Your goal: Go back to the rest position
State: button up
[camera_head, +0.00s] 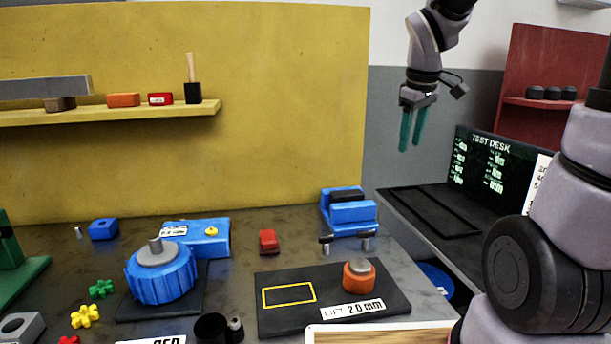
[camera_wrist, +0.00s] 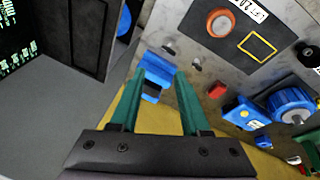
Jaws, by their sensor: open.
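My gripper (camera_head: 412,130) hangs in the air at the upper right in the head view, above and behind the bench. Its two green fingers point down and stand apart, with nothing between them. In the wrist view my gripper (camera_wrist: 158,100) is also open and empty. A blue vise-like block (camera_head: 348,212) stands on the bench below and to its left; it also shows beyond the fingers in the wrist view (camera_wrist: 156,70). My gripper touches nothing.
A dark mat (camera_head: 330,318) holds an orange knob-like part (camera_head: 359,277). A blue round fixture (camera_head: 160,272) stands left of it. A yellow wall (camera_head: 290,110) with a shelf (camera_head: 120,113) is behind. The test desk (camera_head: 430,210) lies right. Air around my gripper is clear.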

jog(key=s+r+m+t+y, duration=0.1)
jog(key=s+r+m+t, duration=0.1)
jog(key=s+m, duration=0.3)
jog(key=s+r+m+t+y, duration=0.1)
jog(key=s+r+m, duration=0.4)
jog(key=s, duration=0.4)
jog(key=shift+d+r+m+t, duration=0.25)
jog(key=shift+d+m+t, duration=0.05)
jog(key=shift+m+t, duration=0.1)
